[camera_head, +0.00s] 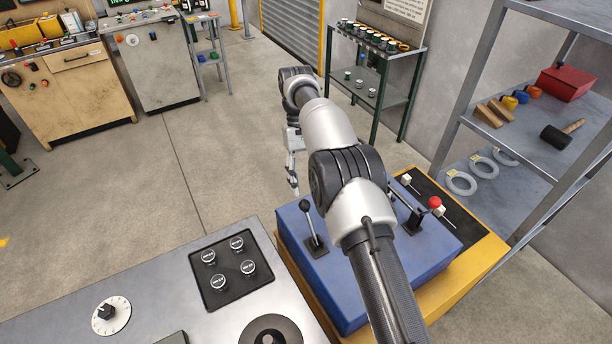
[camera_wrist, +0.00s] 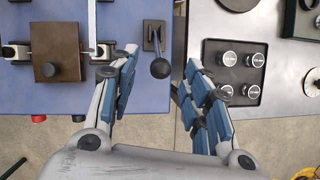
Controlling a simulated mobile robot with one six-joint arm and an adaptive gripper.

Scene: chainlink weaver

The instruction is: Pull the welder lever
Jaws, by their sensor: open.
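A lever with a black ball knob (camera_head: 304,206) stands on a slotted black plate on the left of the blue machine top (camera_head: 345,290). In the wrist view the lever's ball knob (camera_wrist: 160,68) shows between my two fingers. My gripper (camera_wrist: 160,60) is open and empty, with blue-padded fingers on either side of the knob. In the head view my gripper (camera_head: 293,178) hangs just beyond and above the lever. I see no contact, and the height gap is hard to tell.
A grey panel with several round white-topped buttons (camera_head: 228,270) and a dial (camera_head: 110,314) adjoins the machine's left. A brown block (camera_wrist: 56,50) and metal clamps lie left of the lever in the wrist view. Shelving (camera_head: 520,130) stands at right.

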